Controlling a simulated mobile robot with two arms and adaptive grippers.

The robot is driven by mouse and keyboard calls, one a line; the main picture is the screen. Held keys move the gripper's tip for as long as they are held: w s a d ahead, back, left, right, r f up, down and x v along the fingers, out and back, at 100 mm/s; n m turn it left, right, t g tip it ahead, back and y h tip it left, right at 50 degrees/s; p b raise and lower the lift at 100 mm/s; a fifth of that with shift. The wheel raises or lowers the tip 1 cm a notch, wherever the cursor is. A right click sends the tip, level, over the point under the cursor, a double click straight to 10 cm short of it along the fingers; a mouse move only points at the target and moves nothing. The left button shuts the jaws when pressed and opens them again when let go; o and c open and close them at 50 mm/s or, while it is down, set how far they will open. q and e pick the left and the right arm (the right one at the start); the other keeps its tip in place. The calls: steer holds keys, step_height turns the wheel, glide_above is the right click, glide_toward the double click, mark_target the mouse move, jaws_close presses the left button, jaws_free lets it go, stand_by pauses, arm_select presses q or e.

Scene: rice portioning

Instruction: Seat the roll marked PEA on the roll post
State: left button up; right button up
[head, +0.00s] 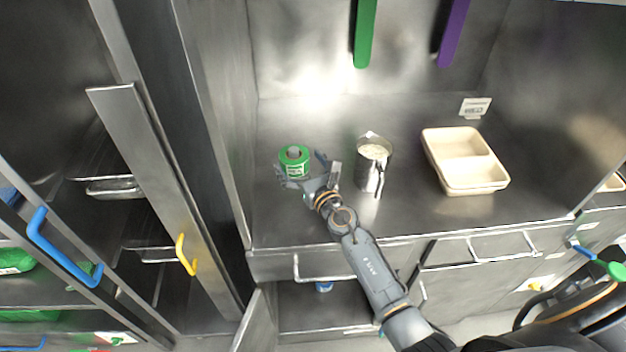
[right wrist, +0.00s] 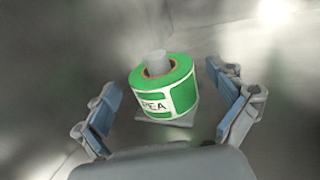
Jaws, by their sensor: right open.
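The green roll marked PEA (head: 294,160) sits at the left of the steel counter, around a grey post (head: 293,150) whose top stands up through its core. In the right wrist view the roll (right wrist: 165,88) shows its white PEA label, and the post top (right wrist: 156,62) pokes out of the hole. Part of a grey base (right wrist: 172,119) shows under the roll. My right gripper (right wrist: 165,112) is open, its blue-padded fingers on either side of the roll and apart from it. The head view shows my right gripper (head: 308,172) beside the roll. My left gripper is not in view.
A metal pitcher (head: 369,172) with pale contents stands right of my right gripper. A cream two-compartment tray (head: 468,182) and a small sign card (head: 475,107) are farther right. Green (head: 364,35) and purple (head: 453,33) strips hang at the back. A steel wall bounds the left.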

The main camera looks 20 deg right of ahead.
steer(key=s, duration=0.6)
steer(key=s+d, duration=0.1)
steer(key=s, duration=0.3)
steer(key=shift+d, duration=0.1)
